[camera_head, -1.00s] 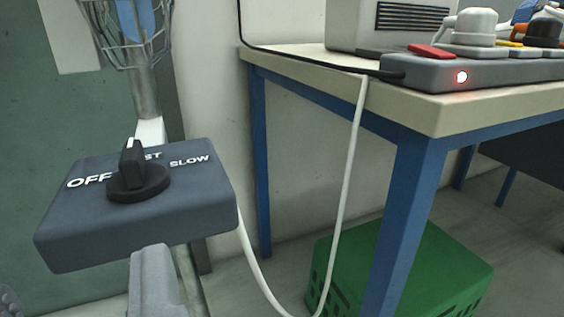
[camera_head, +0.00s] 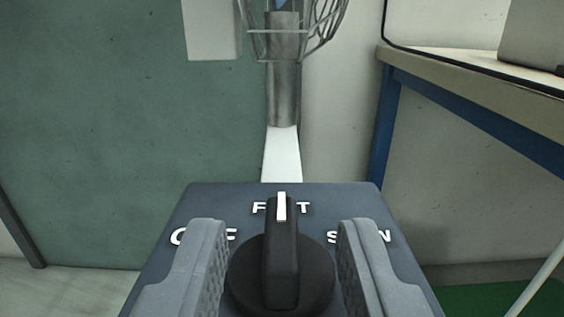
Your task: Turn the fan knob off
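The black fan knob (camera_head: 281,265) sits on top of a dark blue-grey control box (camera_head: 330,196) at the bottom middle. Its white pointer mark faces away from me, at the FAST label, part of which it covers. The OFF label is to the left and the SLOW label to the right, each partly hidden by a finger. My gripper (camera_head: 281,250) is open, with one grey finger on each side of the knob. A gap shows between each finger and the knob's raised grip. I cannot tell how their heights compare.
The fan's metal pole (camera_head: 284,90) and wire guard (camera_head: 318,30) rise behind the box. A workbench with a blue frame (camera_head: 480,118) stands at the right. A green crate (camera_head: 490,301) and a white cable (camera_head: 540,275) show at the lower right.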

